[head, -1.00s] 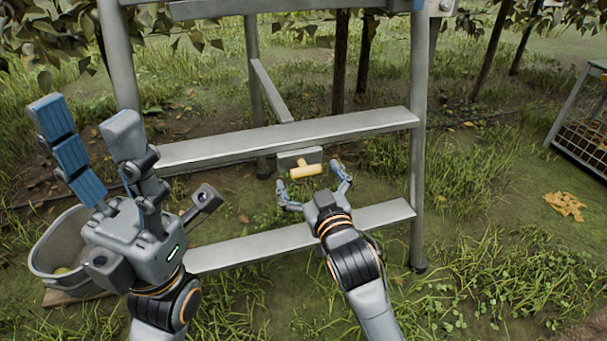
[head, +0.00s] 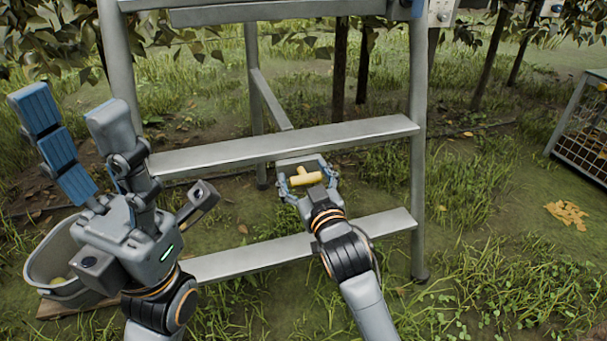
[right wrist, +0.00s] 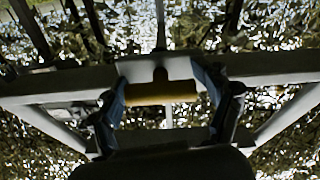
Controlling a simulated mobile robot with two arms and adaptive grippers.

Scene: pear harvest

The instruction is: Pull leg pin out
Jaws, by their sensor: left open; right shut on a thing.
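The yellow T-shaped leg pin (head: 306,178) sits at a grey block (head: 301,161) below the middle step of the ladder (head: 285,143). My right gripper (head: 307,182) is shut on the pin's crossbar, one finger at each end. In the right wrist view the pin (right wrist: 160,93) lies between the fingers, its stem pointing at the grey block. How deep the stem sits is hidden. My left gripper (head: 70,135) is open and empty at the left, in front of the ladder's left leg.
A grey tub (head: 55,262) with something yellowish inside stands at the lower left. A wire-sided crate (head: 583,125) stands at the right edge. A small yellow-brown pile (head: 567,214) lies on the grass near it. Tree trunks stand behind the ladder.

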